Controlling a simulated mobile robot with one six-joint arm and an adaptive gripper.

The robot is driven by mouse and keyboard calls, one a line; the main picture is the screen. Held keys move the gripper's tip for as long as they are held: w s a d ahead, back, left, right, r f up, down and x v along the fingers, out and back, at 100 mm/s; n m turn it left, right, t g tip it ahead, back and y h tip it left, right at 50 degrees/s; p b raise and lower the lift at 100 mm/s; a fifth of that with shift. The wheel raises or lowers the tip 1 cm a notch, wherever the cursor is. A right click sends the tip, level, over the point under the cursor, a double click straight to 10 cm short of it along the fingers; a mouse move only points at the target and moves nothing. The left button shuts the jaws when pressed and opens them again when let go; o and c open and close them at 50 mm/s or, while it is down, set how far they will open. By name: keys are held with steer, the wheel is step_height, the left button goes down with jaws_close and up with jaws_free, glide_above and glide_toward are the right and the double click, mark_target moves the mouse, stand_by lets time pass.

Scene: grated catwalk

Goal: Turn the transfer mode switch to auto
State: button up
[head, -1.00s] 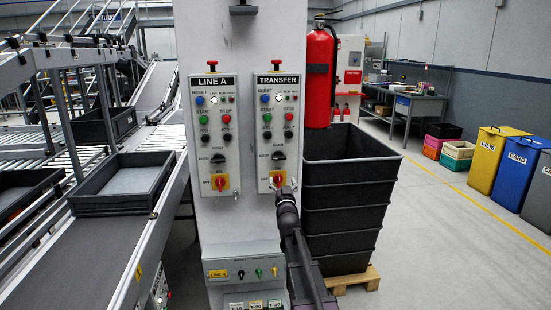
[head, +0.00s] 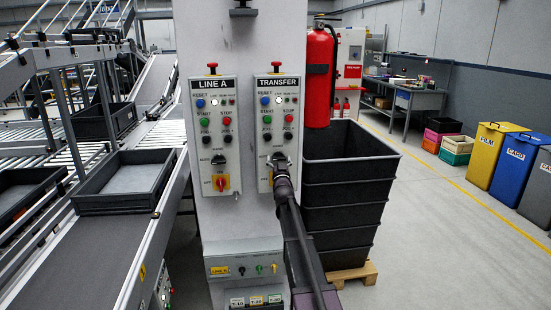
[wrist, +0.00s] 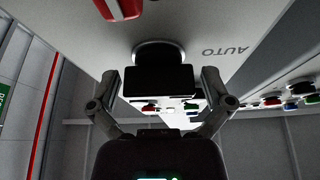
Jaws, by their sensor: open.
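The TRANSFER panel (head: 252,130) is the right one of two white panels on the grey column. Its black mode switch (head: 279,157) is low on the panel, just above my gripper (head: 282,176). In the wrist view the switch's black knob (wrist: 158,80) is close ahead, in the space between the two fingers of my gripper (wrist: 170,85). The fingers are apart, one on either side; I cannot tell whether either touches the knob. The AUTO label (wrist: 225,51) reads right of the knob there. My gripper hides the lower part of the panel in the head view.
The LINE A panel (head: 200,125) is close left. A red rotary handle (wrist: 120,8) shows near the knob in the wrist view. A red extinguisher (head: 319,80) and stacked black crates (head: 345,200) stand right of the column. A conveyor (head: 85,250) runs at left.

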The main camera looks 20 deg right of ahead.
steer(key=c, duration=0.9)
steer(key=shift+n+y, duration=0.4)
steer(key=shift+n, duration=0.5)
steer(key=o, duration=0.9)
steer(key=shift+s+a+f, duration=0.1)
